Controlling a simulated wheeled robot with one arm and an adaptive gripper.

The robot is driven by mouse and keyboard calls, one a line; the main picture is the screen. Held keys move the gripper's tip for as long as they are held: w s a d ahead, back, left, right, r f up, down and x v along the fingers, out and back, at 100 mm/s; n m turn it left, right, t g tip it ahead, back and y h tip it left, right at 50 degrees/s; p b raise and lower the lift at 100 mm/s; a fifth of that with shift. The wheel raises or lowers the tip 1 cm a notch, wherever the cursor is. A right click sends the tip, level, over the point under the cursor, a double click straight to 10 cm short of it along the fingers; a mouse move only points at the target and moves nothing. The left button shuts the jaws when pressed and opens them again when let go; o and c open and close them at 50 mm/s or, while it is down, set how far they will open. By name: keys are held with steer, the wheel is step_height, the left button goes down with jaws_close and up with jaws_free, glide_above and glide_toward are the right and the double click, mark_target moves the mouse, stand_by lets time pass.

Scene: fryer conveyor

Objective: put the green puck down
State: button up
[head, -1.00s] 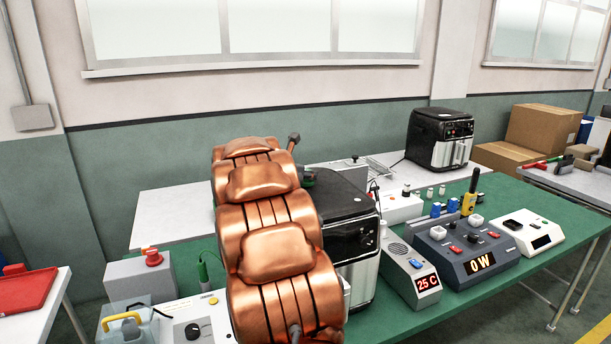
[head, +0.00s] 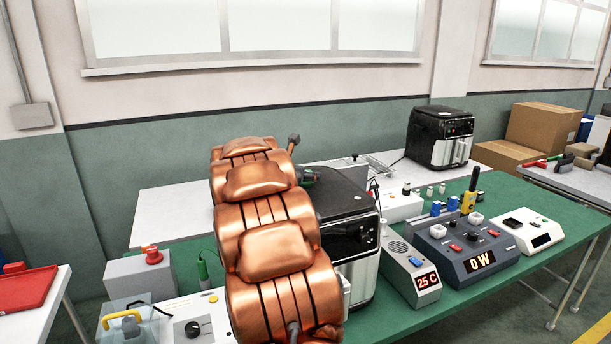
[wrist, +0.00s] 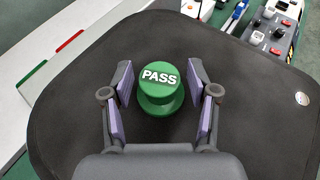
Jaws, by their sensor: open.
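The green puck (wrist: 160,88) has a round top marked PASS and a wider-looking green base. In the wrist view it stands on the dark top of the near air fryer (wrist: 235,110). My gripper (wrist: 161,92) is open around it, with one purple-padded finger on each side and a gap between pads and puck. In the head view the near air fryer (head: 345,205) stands on the green table behind my copper arm. My gripper (head: 308,175) shows only in part there, above the fryer's top, and the puck is mostly hidden.
A second air fryer (head: 440,138) stands farther back right. A grey 25 C box (head: 412,275) and a dark 0 W panel (head: 465,245) stand right of the near fryer. A strip with green and red marks (wrist: 50,62) lies left of the fryer top.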

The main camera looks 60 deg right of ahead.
steer(key=shift+r, duration=0.2)
steer(key=b+v, duration=0.1)
steer(key=v, duration=1.1)
steer(key=shift+f+b, duration=0.15)
steer(key=shift+b, duration=0.25)
steer(key=shift+a, duration=0.15)
